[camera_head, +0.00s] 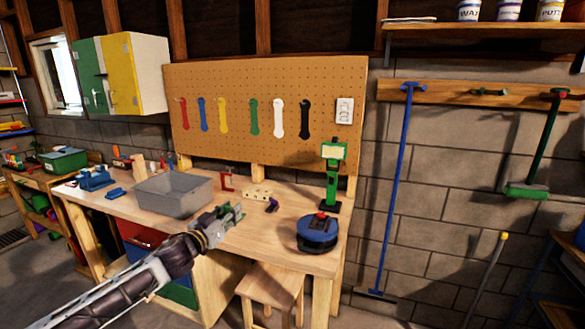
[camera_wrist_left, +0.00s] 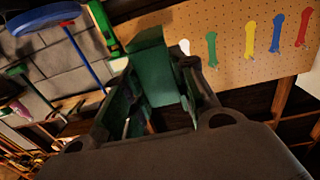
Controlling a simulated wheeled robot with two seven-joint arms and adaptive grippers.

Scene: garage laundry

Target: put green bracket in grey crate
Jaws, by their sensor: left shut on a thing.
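The grey crate (camera_head: 189,209) stands on the workbench, left of middle in the head view; its inside looks empty. My left gripper (camera_head: 222,218) is at the crate's right front, over the bench, shut on the green bracket (camera_head: 233,212). In the left wrist view the green bracket (camera_wrist_left: 150,65) fills the space between the dark fingers, which hide part of it. The bracket is outside the crate. How high it is above the bench is hard to tell. My right gripper is not in view.
On the bench (camera_head: 255,228) are a red clamp (camera_head: 227,181), a pale block (camera_head: 257,193), a blue round tool (camera_head: 318,233) and a green upright stand (camera_head: 332,180). Blue items (camera_head: 97,180) lie left of the crate. A wooden stool (camera_head: 270,283) stands in front.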

